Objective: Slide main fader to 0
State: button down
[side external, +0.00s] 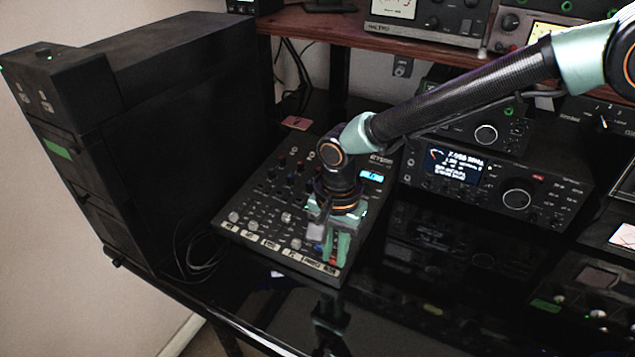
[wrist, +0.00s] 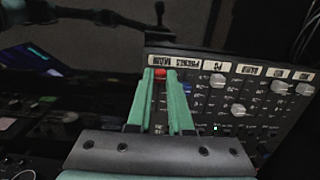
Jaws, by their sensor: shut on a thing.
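The mixer (side external: 245,205) lies flat on the dark desk, its labelled edge facing the side camera. The main fader's red cap (wrist: 160,74) is at the end of its row beside the upside-down main label (wrist: 160,59); a bit of red also shows at the fingertips in the side view (side external: 333,262). My gripper (wrist: 161,76) points down at the mixer with its green fingers on either side of the red cap, shut on it. In the side view my gripper (side external: 336,262) is over the mixer's near right corner. The fingers hide most of the fader slot.
A blue cap (wrist: 187,86) sits just right of the fingers, with pale caps (wrist: 217,80) further along. A radio with a lit screen (side external: 455,165) stands right of the mixer. A tall black cabinet (side external: 180,120) stands at left.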

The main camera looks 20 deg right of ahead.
jog(key=shift+r, duration=0.1)
jog(key=w+d, duration=0.3)
jog(key=shift+w+d+r, duration=0.1)
jog(key=shift+r, duration=0.15)
jog(key=c, duration=1.1)
grip_release()
notch_tip(320, 180, up, 12)
